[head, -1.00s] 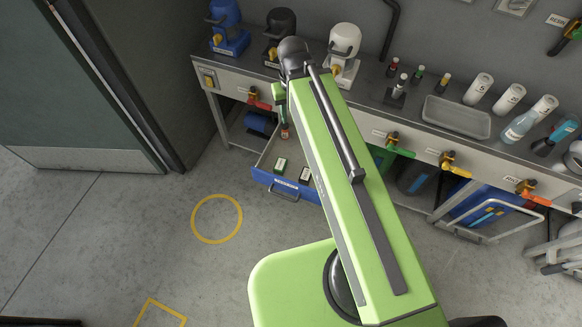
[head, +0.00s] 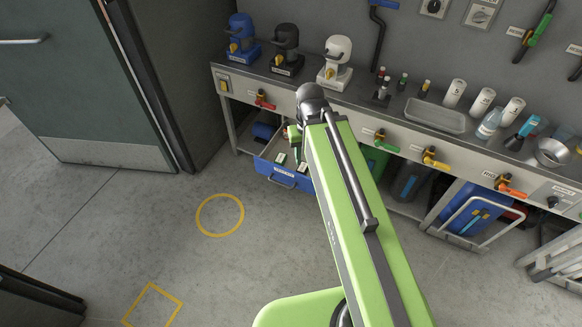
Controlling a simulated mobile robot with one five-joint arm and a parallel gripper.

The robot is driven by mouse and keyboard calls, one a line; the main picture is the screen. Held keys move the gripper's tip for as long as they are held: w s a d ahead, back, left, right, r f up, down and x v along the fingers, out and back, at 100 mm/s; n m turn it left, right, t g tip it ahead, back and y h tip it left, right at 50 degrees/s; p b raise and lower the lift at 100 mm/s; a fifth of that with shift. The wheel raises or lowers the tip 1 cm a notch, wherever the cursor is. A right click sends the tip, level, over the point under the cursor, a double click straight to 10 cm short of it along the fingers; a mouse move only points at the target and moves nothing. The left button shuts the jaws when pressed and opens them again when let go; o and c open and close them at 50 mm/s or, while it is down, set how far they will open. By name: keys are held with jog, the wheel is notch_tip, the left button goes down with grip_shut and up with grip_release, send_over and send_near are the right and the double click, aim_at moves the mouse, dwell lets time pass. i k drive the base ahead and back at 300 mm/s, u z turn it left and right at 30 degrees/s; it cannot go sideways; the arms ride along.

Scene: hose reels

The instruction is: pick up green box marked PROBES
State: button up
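The open blue drawer (head: 283,176) juts out below the bench. In it lies a small green box (head: 281,159) with a white label, and a darker labelled box (head: 302,167) sits to its right, close to my arm. The print is too small to read, so I cannot tell which box is marked PROBES. My arm reaches over the right part of the drawer and hides some of it. A green part of my gripper (head: 293,135) shows over the back of the drawer, left of my arm's dark end joint. Its fingers are not clear.
The bench (head: 402,128) above carries blue, black and white valve heads, a metal tray (head: 435,115), bottles and cups. Coloured valve handles stick out along its front. The floor with a yellow circle (head: 220,215) is clear. A door stands at left.

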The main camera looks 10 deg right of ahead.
aim_at(281, 158)
jog(key=u, duration=0.2)
jog(key=i, duration=0.95)
jog(key=u, duration=1.05)
jog(key=k, duration=0.5)
jog(key=u, duration=0.5)
jog(key=i, duration=0.5)
